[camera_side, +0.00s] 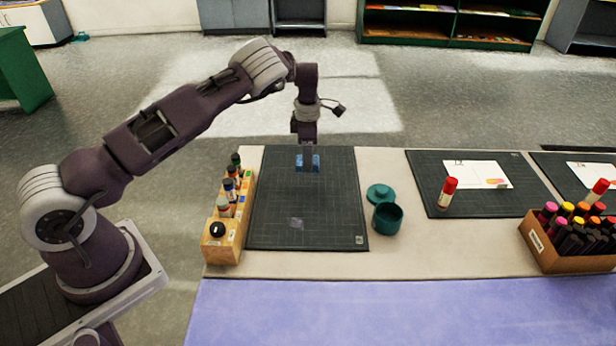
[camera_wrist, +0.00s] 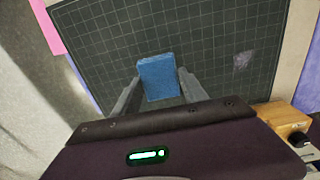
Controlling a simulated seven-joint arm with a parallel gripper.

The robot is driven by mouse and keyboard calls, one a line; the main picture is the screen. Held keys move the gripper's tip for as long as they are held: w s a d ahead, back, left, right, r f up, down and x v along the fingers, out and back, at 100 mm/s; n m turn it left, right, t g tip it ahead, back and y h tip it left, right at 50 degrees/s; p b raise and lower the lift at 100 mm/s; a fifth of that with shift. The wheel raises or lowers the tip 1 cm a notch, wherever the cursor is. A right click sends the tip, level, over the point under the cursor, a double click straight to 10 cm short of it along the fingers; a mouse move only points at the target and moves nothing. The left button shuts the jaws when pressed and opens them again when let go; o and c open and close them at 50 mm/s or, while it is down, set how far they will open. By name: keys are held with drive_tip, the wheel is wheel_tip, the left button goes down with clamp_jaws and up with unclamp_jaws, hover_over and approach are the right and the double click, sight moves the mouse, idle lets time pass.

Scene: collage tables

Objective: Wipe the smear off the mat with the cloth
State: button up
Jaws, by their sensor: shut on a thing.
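A blue folded cloth (camera_side: 313,163) is between the fingers of my gripper (camera_side: 308,160), over the far end of the dark gridded mat (camera_side: 270,205). In the wrist view the cloth (camera_wrist: 158,77) sits between the two fingertips (camera_wrist: 160,88), with a finger against each side. I cannot tell whether the cloth touches the mat. A pale purple-grey smear (camera_side: 296,223) lies on the near part of the mat, apart from the cloth. It also shows at the upper right of the mat in the wrist view (camera_wrist: 242,60).
A wooden rack (camera_side: 228,238) of several bottles stands along the mat's left edge. A teal pot (camera_side: 387,218) and its lid (camera_side: 380,193) are to the right. Farther right are another mat (camera_side: 430,180), a glue stick (camera_side: 447,193) and a marker box (camera_side: 570,245).

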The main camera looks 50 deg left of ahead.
drive_tip(key=o, duration=0.4)
drive_tip(key=c, duration=0.5)
drive_tip(key=shift+s, duration=0.2)
drive_tip(key=shift+n, duration=0.6)
drive_tip(key=s+d, duration=0.1)
drive_tip(key=s, duration=0.3)
drive_tip(key=s+d, duration=0.1)
drive_tip(key=s, duration=0.1)
drive_tip(key=shift+s+d+f, duration=0.3)
drive_tip(key=shift+d, duration=0.05)
drive_tip(key=shift+m, duration=0.6)
drive_tip(key=s+d, duration=0.2)
drive_tip(key=s, duration=0.1)
drive_tip(key=s+d, duration=0.3)
drive_tip(key=s, duration=0.2)
drive_tip(key=shift+s+d+r, duration=0.25)
drive_tip(key=shift+s+d, duration=0.05)
drive_tip(key=shift+d, duration=0.1)
drive_tip(key=shift+s+f, duration=0.15)
drive_tip(key=shift+f, duration=1.9)
